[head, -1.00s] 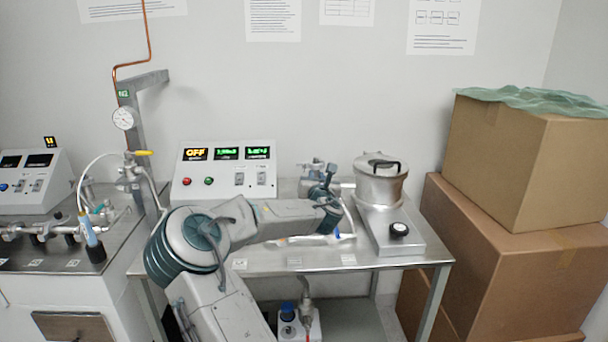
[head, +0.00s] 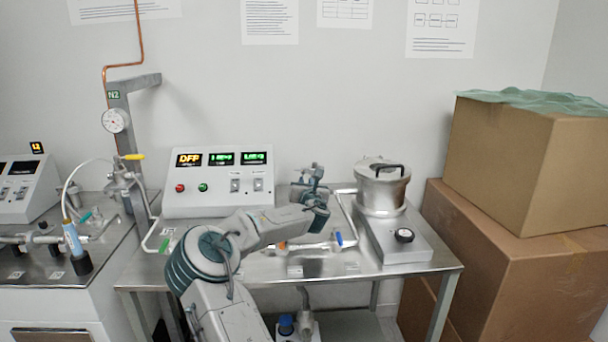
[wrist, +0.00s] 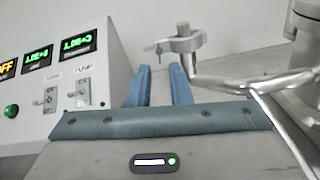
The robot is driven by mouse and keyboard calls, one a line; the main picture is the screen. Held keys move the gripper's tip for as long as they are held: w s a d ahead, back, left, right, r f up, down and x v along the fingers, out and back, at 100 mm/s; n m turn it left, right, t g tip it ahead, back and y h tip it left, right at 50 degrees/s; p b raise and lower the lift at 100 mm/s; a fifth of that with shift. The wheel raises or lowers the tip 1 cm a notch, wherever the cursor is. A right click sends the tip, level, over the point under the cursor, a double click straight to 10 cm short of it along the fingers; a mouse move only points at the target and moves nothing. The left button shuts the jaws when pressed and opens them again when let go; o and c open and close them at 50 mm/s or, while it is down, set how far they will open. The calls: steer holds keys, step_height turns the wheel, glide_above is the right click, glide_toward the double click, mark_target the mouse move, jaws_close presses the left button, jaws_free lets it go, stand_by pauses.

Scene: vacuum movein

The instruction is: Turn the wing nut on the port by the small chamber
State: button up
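The small chamber (head: 381,190) is a silver lidded pot on the right of the steel table. It shows in part at the right edge of the wrist view (wrist: 305,30). A bent metal pipe runs from its side to a port with a clamp (wrist: 186,42) around it. A small part sticking out at the clamp's left (wrist: 158,47) looks like the wing nut, but it is too small to be sure. My gripper (wrist: 160,84) has its two blue fingers apart with nothing between them. They are below and left of the clamp, not touching it. In the head view, my gripper (head: 314,172) partly hides the port.
A control box (head: 217,182) with lit displays stands left of my gripper, close to it in the wrist view. A valve line with a blue handle (head: 339,239) runs along the table front. Cardboard boxes (head: 505,250) stand at the right.

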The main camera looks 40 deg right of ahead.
mark_target(304, 173)
steer(key=shift+p+x, duration=0.65)
steer(key=shift+x, duration=2.7)
steer(key=shift+a, duration=0.15)
jaws_close()
